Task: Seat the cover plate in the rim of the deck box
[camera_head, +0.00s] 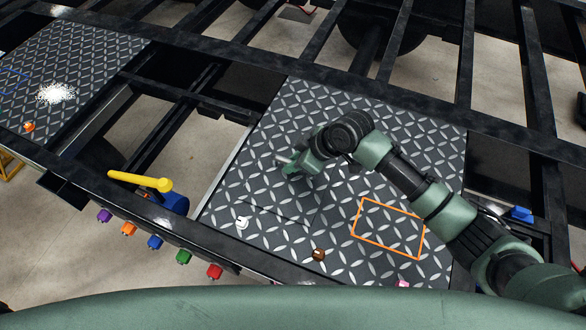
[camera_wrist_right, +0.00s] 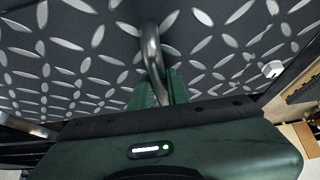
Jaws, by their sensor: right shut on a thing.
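My right gripper (camera_head: 285,163) is low over the diamond-tread deck (camera_head: 340,105). In the right wrist view, its green fingers (camera_wrist_right: 160,90) are shut around a bent metal bar (camera_wrist_right: 152,48), which looks like the handle of the cover plate. The plate has the same tread pattern as the deck. A thin dark line below the gripper in the head view looks like an edge of the cover plate (camera_head: 268,197). I cannot tell whether the plate is flush or raised. The deck box rim cannot be made out. My left gripper is out of view.
An orange rectangle outline (camera_head: 388,228) lies on the deck at right. A white knob (camera_head: 242,222) and a brown knob (camera_head: 318,254) stand near the front edge. A yellow-handled blue valve (camera_head: 150,184) and several coloured knobs line the frame at left. Open gaps flank the deck.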

